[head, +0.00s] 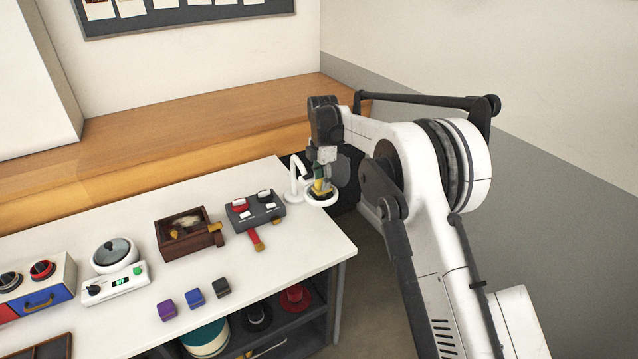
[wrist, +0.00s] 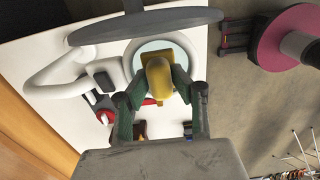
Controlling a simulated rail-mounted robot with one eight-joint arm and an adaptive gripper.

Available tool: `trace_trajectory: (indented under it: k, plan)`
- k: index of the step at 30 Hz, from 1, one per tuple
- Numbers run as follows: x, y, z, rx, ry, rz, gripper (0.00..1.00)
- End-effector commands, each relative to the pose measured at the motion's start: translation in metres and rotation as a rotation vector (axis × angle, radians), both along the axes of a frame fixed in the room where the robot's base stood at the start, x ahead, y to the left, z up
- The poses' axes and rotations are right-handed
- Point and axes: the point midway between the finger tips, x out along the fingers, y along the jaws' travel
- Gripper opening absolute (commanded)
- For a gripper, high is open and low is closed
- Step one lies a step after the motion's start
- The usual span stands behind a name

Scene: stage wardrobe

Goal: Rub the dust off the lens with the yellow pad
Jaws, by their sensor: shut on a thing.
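The lens (wrist: 148,52) is a pale round glass in a white ring on a curved white arm. In the head view its white ring (head: 323,205) hangs by the table's right end. My gripper (head: 320,182) is over the ring, pointing down. In the wrist view my gripper (wrist: 158,92) has its green fingers shut on the yellow pad (wrist: 158,78), which covers part of the lens. The pad shows as a small yellow patch (head: 319,188) in the head view. I cannot tell whether it touches the glass. No dust can be made out.
A grey switch box (head: 262,215) with a red-handled tool beside it stands left of the lens. A wooden box (head: 186,241), a white scale (head: 115,284) and several small cubes (head: 194,297) are farther left. The white tabletop (head: 290,255) is clear at front right.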

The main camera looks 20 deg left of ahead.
Motion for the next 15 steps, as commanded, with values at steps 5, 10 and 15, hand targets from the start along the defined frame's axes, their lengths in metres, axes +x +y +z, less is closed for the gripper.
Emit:
trace_trajectory:
  k: [5,10,15]
  plan:
    - [0.01,-0.01,-0.002,0.0,0.0,-0.002,0.01]
    - [0.019,-0.018,-0.003,0.0,0.0,-0.001,0.01]
    - [0.023,-0.022,-0.004,-0.001,-0.003,-0.002,0.0]
